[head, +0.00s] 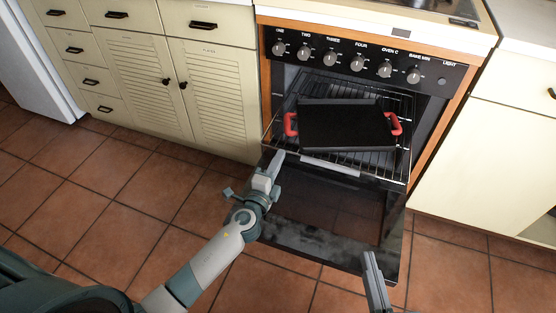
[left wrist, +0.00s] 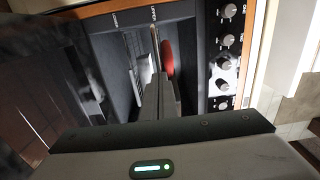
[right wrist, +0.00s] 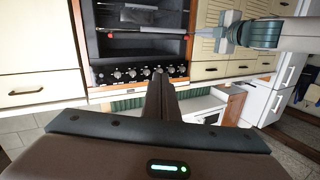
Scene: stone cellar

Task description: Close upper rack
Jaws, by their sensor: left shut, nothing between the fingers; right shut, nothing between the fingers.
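The oven's upper rack (head: 390,161) is a dark wire rack that sticks out of the oven opening at the front. A black tray (head: 345,127) with red handles at both ends lies on it. My left gripper (head: 279,155) is shut and empty at the rack's front left corner; whether it touches the rack I cannot tell. In the left wrist view its fingers (left wrist: 160,92) point into the oven, near a red handle (left wrist: 167,57). My right gripper (head: 369,256) is shut and empty over the oven door, lower in the picture. Its fingers (right wrist: 160,82) also show in the right wrist view.
The oven door (head: 325,235) hangs open below the rack. A row of knobs (head: 332,58) runs above the opening. Cream cabinets (head: 215,95) stand on both sides. The tiled floor (head: 130,195) is clear at left.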

